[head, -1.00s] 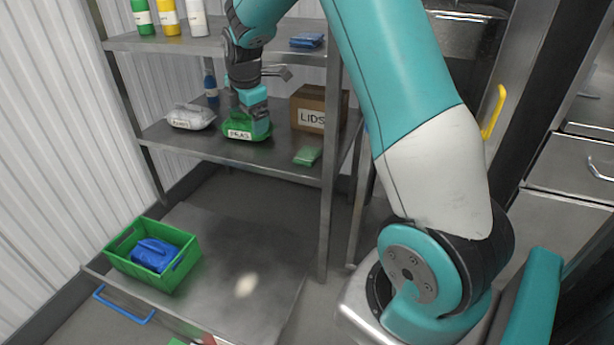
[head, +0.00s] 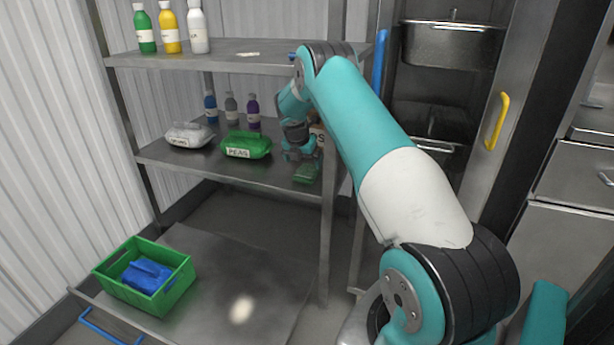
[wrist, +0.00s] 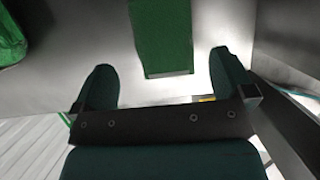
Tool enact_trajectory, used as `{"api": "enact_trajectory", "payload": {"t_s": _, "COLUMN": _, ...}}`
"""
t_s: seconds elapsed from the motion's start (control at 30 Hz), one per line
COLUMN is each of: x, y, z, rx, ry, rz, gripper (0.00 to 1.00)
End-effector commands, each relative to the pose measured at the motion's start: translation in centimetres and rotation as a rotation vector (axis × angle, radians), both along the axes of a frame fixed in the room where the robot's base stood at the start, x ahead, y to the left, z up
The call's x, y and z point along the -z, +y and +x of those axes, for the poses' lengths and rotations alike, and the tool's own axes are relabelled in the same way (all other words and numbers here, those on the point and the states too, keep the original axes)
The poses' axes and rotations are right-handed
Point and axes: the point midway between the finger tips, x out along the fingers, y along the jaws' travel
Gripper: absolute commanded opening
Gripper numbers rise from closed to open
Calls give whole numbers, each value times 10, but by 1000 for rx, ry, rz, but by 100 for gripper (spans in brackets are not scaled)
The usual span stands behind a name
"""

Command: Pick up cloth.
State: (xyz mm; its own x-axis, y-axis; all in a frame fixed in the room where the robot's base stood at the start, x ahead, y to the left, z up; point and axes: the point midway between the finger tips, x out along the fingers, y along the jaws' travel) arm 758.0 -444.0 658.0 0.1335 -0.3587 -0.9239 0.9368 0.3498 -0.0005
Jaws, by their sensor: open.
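A flat green folded cloth (head: 307,173) lies on the middle shelf near its front right. In the wrist view the cloth (wrist: 161,38) appears as a green rectangle ahead of my gripper, in line with the gap between the fingers. My gripper (wrist: 163,76) is open and empty, with one dark finger to each side of the cloth's near end. In the head view my gripper (head: 303,160) is just above the cloth and partly covers it. I cannot tell how high the fingertips are above the shelf.
A green PEAS bag (head: 246,145) and a white bag (head: 189,134) lie left on the middle shelf (head: 215,165). Small bottles (head: 231,107) stand behind. The LIDS box is mostly hidden by my arm. A green crate (head: 170,262) holds a blue bag (head: 146,276) below.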

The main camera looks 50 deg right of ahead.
Motion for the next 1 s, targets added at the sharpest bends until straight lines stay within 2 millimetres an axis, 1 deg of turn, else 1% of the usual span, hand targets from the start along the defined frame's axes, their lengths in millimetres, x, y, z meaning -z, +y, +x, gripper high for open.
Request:
{"api": "enact_trajectory", "payload": {"t_s": 0.07, "x": 6, "y": -3, "z": 0, "rx": 1, "ry": 0, "rz": 0, "gripper": 100}}
{"api": "enact_trajectory", "payload": {"t_s": 0.3, "x": 40, "y": -16, "z": 1, "rx": 0, "ry": 0, "rz": 0, "gripper": 100}}
{"api": "enact_trajectory", "payload": {"t_s": 0.37, "x": 46, "y": -18, "z": 2, "rx": 0, "ry": 0, "rz": 0, "gripper": 100}}
{"api": "enact_trajectory", "payload": {"t_s": 1.0, "x": 50, "y": -19, "z": 3, "rx": 0, "ry": -1, "rz": 0, "gripper": 100}}
